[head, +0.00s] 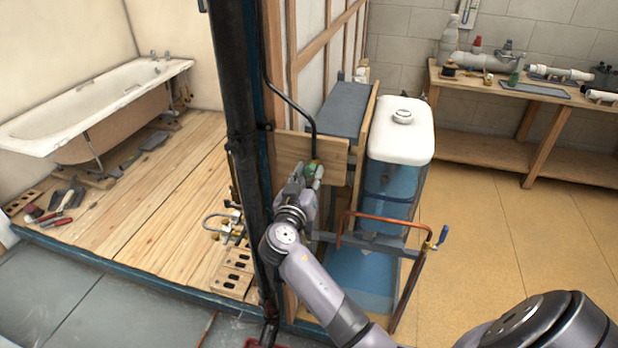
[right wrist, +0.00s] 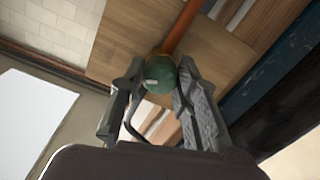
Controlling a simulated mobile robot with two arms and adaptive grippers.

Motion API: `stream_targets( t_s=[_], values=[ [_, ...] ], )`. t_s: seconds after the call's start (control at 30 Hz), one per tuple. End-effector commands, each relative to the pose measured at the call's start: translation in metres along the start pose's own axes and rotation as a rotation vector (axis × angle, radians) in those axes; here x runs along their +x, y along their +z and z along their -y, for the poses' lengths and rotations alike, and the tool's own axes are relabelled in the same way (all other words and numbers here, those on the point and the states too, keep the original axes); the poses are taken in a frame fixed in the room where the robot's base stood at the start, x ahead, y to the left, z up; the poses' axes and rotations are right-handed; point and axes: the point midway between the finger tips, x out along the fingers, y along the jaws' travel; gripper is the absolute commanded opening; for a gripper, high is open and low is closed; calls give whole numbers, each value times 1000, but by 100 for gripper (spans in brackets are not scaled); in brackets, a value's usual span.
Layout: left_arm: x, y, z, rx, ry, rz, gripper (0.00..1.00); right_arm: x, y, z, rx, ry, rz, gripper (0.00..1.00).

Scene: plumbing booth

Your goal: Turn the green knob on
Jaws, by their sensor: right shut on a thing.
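The green knob (right wrist: 160,75) sits at the end of a copper-coloured pipe in the right wrist view, in front of a wooden board. It also shows small in the head view (head: 311,167), at the lower end of a dark bent pipe. My right gripper (right wrist: 158,85) has a finger on each side of the knob and is shut on it. In the head view my right gripper (head: 312,178) reaches up to the knob from below and partly covers it. My left gripper is not in view.
A blue tank with a white lid (head: 401,140) stands right of my arm. A copper pipe with a blue-handled valve (head: 441,237) crosses in front of it. A dark vertical pipe (head: 236,100) stands close on the left. A workbench (head: 480,90) is at the back right.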

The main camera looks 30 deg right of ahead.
Motion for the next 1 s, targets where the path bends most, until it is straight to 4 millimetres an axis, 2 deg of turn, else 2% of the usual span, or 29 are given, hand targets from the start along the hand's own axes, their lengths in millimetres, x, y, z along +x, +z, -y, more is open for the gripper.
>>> stream_targets(
  t_s=[0.37, 1.0],
  values=[
    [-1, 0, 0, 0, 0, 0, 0, 0, 0, 0, -357, 0, 12, 1],
    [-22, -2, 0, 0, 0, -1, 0, -1, -2, 0, -936, 1, 25, 1]
  ],
)
